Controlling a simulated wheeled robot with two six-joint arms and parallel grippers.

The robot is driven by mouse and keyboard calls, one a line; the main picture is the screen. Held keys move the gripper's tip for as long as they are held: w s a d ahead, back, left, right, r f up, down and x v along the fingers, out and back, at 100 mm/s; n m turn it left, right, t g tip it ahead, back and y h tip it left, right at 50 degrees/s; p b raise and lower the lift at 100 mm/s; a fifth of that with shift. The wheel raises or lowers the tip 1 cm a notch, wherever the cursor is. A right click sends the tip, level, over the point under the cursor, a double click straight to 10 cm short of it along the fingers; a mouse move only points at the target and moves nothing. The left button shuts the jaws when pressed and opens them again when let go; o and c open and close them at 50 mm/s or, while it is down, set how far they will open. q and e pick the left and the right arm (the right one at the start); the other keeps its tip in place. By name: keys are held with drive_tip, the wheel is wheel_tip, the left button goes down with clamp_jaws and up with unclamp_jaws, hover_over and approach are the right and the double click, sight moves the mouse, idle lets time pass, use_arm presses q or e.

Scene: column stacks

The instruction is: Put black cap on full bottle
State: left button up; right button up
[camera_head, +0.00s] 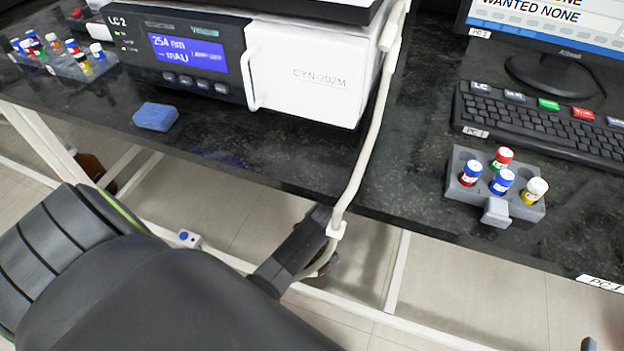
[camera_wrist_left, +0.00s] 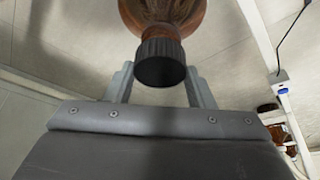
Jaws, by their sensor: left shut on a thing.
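A ribbed black cap (camera_wrist_left: 160,62) sits between the two fingers of my left gripper (camera_wrist_left: 160,78) in the left wrist view. The gripper is shut on it. A brown bottle (camera_wrist_left: 163,12) is right beyond the cap, its neck end toward the cap. The cap lines up with the neck, but I cannot tell whether it is seated, nor how full the bottle is. In the head view my left gripper (camera_head: 318,258) is below the bench front edge, beside a white tube, with a brown piece partly showing behind it. My right gripper is not in view.
The black bench (camera_head: 420,130) carries an LC-2 instrument (camera_head: 185,50), a blue sponge (camera_head: 155,116), a keyboard (camera_head: 540,120) and a grey rack (camera_head: 463,165) of capped vials. A white tube (camera_head: 367,140) hangs over the bench edge. White frame bars cross below.

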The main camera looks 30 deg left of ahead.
use_arm(q)
drive_tip(key=shift+p, duration=0.65)
idle(0.8)
drive_tip(key=shift+f, duration=0.9)
idle(1.1)
drive_tip(key=o, duration=1)
drive_tip(key=p+v, duration=0.6)
drive_tip(key=v, duration=1.1)
drive_tip(key=shift+r+p, duration=0.25)
drive_tip(key=shift+p, duration=0.15)
